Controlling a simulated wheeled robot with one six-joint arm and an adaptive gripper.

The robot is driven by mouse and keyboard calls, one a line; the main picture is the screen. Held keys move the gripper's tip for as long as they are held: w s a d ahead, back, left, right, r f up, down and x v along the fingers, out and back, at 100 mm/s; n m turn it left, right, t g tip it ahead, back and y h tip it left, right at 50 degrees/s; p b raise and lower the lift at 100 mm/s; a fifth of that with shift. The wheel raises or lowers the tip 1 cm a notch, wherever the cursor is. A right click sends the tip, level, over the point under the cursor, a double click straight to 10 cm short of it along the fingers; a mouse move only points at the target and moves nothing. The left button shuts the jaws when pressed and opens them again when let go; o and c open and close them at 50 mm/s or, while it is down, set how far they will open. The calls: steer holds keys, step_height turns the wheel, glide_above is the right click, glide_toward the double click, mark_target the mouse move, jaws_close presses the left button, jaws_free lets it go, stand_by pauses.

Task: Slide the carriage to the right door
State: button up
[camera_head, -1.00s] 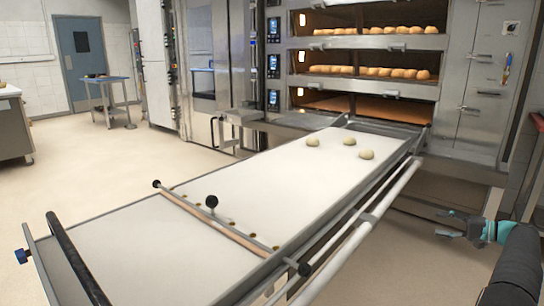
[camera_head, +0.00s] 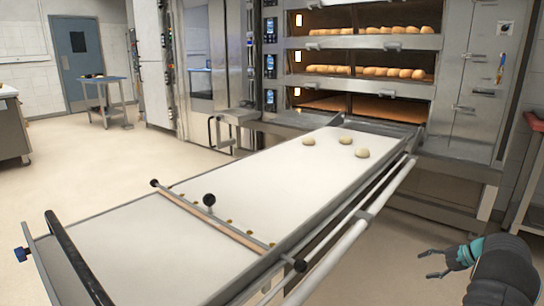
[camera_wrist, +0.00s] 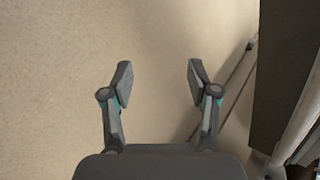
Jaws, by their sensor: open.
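The carriage appears to be the long loader (camera_head: 128,258) with a white belt, pointing at the open bottom deck (camera_head: 370,108) of the oven. A wooden crossbar (camera_head: 220,228) with black knobs spans the belt. A pale rail (camera_head: 335,252) runs along its right side. Three dough pieces (camera_head: 345,139) lie near the far end. I cannot tell a separate right door. My gripper (camera_head: 426,264) is open and empty, right of the loader and apart from it. In the wrist view, my gripper (camera_wrist: 160,68) has its fingers spread over bare floor.
Upper decks hold several loaves (camera_head: 366,71). A steel cabinet (camera_head: 478,85) stands right of the decks. Floor is clear left of the loader and around my gripper. A dark edge (camera_wrist: 283,75) lies to the right in the wrist view.

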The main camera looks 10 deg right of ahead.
steer(key=s+a+r+n+g+h, duration=0.15)
steer(key=s+a+r, duration=0.25)
steer(key=a, duration=0.5)
steer(key=s+a+r+n+g+h, duration=0.1)
steer(key=s+a+r+n+g, duration=0.1)
steer(key=s+a+r, duration=0.45)
steer(key=s+a+r+n+g+h, duration=0.2)
steer(key=a, duration=0.8)
steer(key=s+a+r+n+t+h, duration=0.1)
steer(key=s+a+r+n, duration=0.3)
steer(key=s+a, duration=0.6)
steer(key=s+a+r+n+t+h, duration=0.1)
steer(key=s+a+r+n+t, duration=0.2)
steer(key=s+a+r, duration=0.3)
steer(key=s+a+n, duration=0.1)
steer(key=s+a, duration=0.3)
steer(key=a, duration=0.2)
steer(key=shift+r, duration=0.2)
steer(key=shift+a, duration=0.1)
